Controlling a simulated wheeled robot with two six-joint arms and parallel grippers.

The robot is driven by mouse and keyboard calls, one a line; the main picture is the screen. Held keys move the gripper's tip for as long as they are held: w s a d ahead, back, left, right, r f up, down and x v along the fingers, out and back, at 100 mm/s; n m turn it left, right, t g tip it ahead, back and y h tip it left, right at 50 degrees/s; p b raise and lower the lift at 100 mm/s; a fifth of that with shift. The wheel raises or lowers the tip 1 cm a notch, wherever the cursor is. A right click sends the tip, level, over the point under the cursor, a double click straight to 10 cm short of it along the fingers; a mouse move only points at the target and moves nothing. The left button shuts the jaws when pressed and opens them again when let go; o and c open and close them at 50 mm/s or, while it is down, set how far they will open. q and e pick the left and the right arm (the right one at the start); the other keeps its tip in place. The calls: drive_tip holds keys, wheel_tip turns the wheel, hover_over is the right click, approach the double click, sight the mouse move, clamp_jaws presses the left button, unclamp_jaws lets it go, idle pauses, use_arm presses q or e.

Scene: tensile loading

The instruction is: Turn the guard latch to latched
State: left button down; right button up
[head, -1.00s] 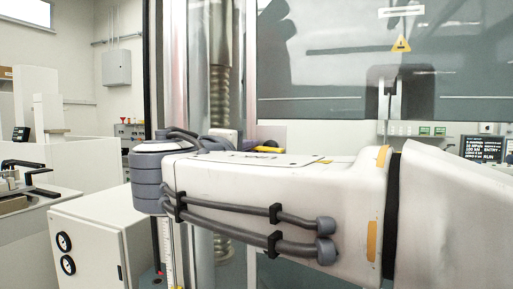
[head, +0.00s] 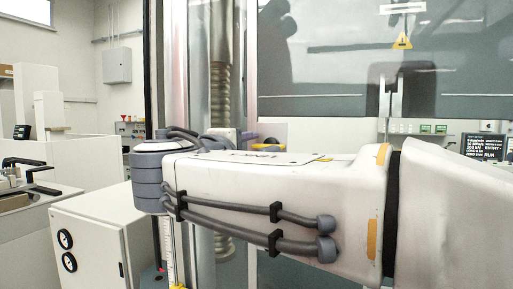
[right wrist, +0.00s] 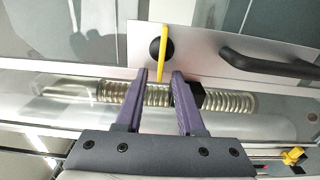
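The guard latch is a thin yellow bar (right wrist: 163,52) over a round black knob (right wrist: 155,49) on a light plate in the right wrist view. The bar runs nearly straight along the direction of my fingers. My right gripper (right wrist: 161,73) has two purple fingers apart, with the bar's near end between their tips in the picture. I cannot tell whether a finger touches it. In the head view a small yellow piece of the latch (head: 270,142) shows above my right arm, close to the right gripper (head: 250,137); the rest is hidden. My left gripper is not in view.
A black handle (right wrist: 265,60) is on the same light plate, right of the latch. A coiled screw column (right wrist: 230,102) lies behind the fingers. A dark guard window (head: 340,60) fills the back. A white cabinet (head: 95,240) stands at lower left.

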drive_tip(key=shift+s, duration=0.1)
drive_tip(key=b+v, duration=0.1)
drive_tip(key=v, duration=0.9)
drive_tip(key=shift+s, duration=0.1)
drive_tip(key=s+d+f+g+y, duration=0.1)
drive_tip(key=d+f+g, duration=0.35)
drive_tip(key=f, duration=0.75)
drive_tip(key=d+f+g+y, duration=0.1)
drive_tip(key=d+f+g, duration=0.3)
drive_tip(key=f, duration=0.8)
drive_tip(key=s+d+f+m+g+y, duration=0.3)
drive_tip(key=s+f+m+g+y, duration=0.35)
drive_tip(key=s+f, duration=1)
wheel_tip(320, 180, up, 12)
drive_tip(key=g+h+p, duration=0.2)
drive_tip(key=p, duration=1)
drive_tip(key=shift+w+a+f+m, duration=0.15)
drive_tip(key=shift+w+a+m, duration=0.1)
drive_tip(key=shift+w+m, duration=0.15)
